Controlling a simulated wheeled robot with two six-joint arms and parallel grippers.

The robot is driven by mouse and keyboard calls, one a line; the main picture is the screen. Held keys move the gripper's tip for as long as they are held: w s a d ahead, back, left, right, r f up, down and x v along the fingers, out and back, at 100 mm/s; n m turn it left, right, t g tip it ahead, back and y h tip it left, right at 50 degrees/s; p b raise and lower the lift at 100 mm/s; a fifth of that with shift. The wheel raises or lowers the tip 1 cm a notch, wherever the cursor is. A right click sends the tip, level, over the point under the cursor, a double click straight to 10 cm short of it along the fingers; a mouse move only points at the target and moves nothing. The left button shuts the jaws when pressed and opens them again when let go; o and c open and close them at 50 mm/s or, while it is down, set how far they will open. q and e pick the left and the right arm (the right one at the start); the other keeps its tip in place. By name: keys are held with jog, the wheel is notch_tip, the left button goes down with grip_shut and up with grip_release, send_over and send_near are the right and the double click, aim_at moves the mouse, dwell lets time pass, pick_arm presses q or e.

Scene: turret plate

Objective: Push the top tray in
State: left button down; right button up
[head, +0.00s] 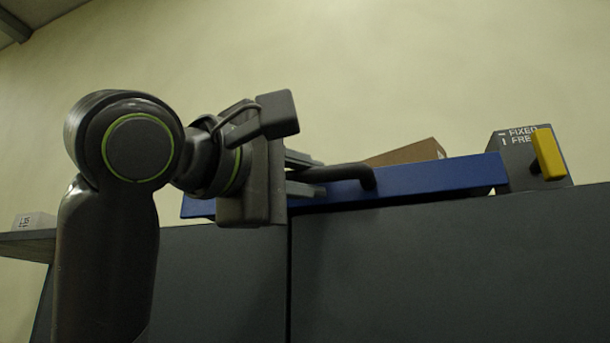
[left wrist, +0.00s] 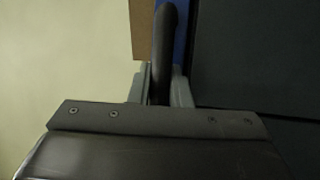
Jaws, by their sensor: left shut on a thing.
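The top tray (head: 430,176) shows as a blue front strip along the top of the dark grey cabinet in the head view. A black bar handle (head: 345,171) stands on its front. My left gripper (head: 305,174) is at the left part of this handle, with its two fingers above and below the bar. In the left wrist view the fingers (left wrist: 160,88) close around the black handle (left wrist: 165,40), with a strip of the blue tray (left wrist: 181,40) beside it. The gripper hides the handle's left end. How far out the tray stands cannot be told. My right gripper is not in view.
A brown box (head: 410,152) shows behind the blue front. A grey block marked FIXED and FREE (head: 515,160) with a yellow lever (head: 549,154) stands at the right. Dark cabinet fronts (head: 450,260) lie below. A shelf (head: 28,243) with a small light box (head: 35,221) is at far left.

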pick_arm(q)
jog(key=w, duration=0.1)
jog(key=w+d, duration=0.1)
jog(key=w, duration=0.1)
jog(key=shift+w, duration=0.15)
jog(key=c, duration=1.6)
grip_release()
jog(key=shift+w, duration=0.1)
jog(key=shift+o, duration=1.3)
jog(key=shift+d, duration=0.1)
jog(key=shift+f, duration=0.1)
